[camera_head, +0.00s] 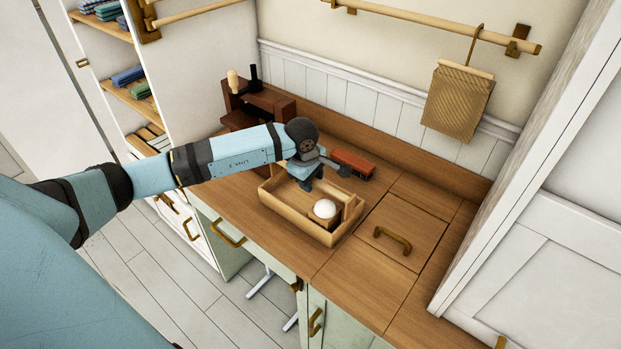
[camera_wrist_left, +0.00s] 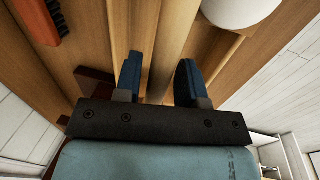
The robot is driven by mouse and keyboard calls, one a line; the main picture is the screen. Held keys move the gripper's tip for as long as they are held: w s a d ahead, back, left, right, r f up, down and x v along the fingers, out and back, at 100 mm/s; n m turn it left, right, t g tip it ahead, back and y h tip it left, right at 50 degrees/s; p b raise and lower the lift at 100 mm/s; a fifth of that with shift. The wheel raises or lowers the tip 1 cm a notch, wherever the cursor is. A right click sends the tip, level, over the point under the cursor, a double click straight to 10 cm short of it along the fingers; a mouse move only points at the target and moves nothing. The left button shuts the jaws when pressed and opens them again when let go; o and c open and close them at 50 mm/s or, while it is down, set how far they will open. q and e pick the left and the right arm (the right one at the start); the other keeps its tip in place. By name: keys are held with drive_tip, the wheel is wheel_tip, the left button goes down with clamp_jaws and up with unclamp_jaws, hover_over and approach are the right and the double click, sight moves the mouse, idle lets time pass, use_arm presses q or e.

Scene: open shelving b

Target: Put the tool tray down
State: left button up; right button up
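The tool tray (camera_head: 288,218) is a light wooden open box over the brown counter, near its front edge. It looks level; I cannot tell whether its base touches the counter. A white ball (camera_head: 325,208) lies in its right part and also shows in the left wrist view (camera_wrist_left: 235,10). My left gripper (camera_head: 308,182) reaches down into the tray's back left part. The grip hides part of the bar. My right gripper is not in view.
A red-orange brush-like object (camera_head: 352,163) lies just behind the tray. A dark wooden rack (camera_head: 258,103) stands at the back left. A hatch with a brass handle (camera_head: 392,241) is to the right, with bare counter (camera_head: 365,285) in front.

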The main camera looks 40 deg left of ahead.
use_arm(q)
drive_tip(key=shift+o, duration=0.4)
drive_tip(key=shift+r, duration=0.15)
wheel_tip(320, 180, up, 12)
drive_tip(key=s+b, duration=0.2)
drive_tip(key=shift+s+b, duration=0.2)
drive_tip(key=shift+b, duration=0.1)
drive_tip(key=shift+a, duration=0.1)
